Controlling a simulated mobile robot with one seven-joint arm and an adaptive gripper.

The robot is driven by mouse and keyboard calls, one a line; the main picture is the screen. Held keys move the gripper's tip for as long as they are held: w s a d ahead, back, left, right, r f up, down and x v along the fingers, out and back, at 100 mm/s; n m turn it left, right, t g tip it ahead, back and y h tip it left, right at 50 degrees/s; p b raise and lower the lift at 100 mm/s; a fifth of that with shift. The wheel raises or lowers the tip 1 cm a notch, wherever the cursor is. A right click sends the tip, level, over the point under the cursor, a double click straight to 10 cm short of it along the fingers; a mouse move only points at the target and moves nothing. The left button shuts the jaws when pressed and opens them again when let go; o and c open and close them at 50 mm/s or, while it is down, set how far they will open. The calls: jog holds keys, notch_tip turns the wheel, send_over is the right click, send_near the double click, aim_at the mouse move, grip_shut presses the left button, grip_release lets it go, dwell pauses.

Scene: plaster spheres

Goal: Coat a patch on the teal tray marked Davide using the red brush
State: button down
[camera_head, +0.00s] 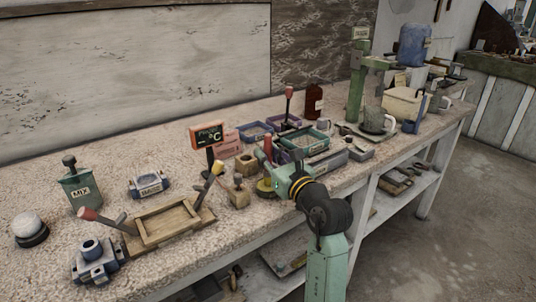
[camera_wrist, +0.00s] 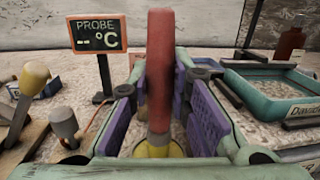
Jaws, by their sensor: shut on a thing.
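The red brush (camera_wrist: 160,72) stands upright between the jaws of my gripper (camera_wrist: 160,92), its lower end in a yellow base (camera_wrist: 158,147). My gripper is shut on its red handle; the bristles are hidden. In the head view the red handle (camera_head: 268,148) shows just beyond my gripper (camera_head: 270,174). The teal tray marked Davide (camera_wrist: 298,124) lies to the right of my gripper in the wrist view, with a pale, speckled inside. A teal tray (camera_head: 325,149) also shows behind my gripper in the head view, its label too small to read.
A probe display (camera_wrist: 97,33) stands left of my gripper. A wooden frame with handles (camera_head: 148,241) lies at front left. Other trays (camera_head: 254,132), another red-handled tool (camera_head: 289,93) and a brown bottle (camera_head: 314,100) stand behind. A green stand (camera_head: 356,95) rises farther right.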

notch_tip(320, 180, up, 7)
jog(key=p, duration=0.6)
jog(key=shift+p, duration=0.3)
jog(key=shift+f, duration=0.1)
dwell(0.4)
